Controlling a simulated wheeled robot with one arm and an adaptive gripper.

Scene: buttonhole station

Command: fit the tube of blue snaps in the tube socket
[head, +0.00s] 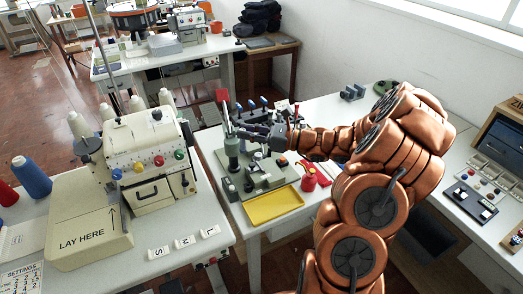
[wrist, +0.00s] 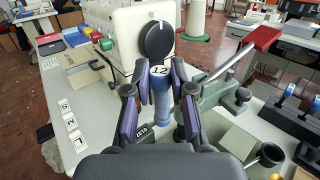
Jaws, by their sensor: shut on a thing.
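The press, with a red-handled lever (wrist: 262,40), also stands just right of my gripper in the wrist view.
Several blue-topped pieces (head: 264,101) stand behind the press. A cream machine (head: 146,150) fills the left table. Its black knob (wrist: 157,40) shows behind the tube.

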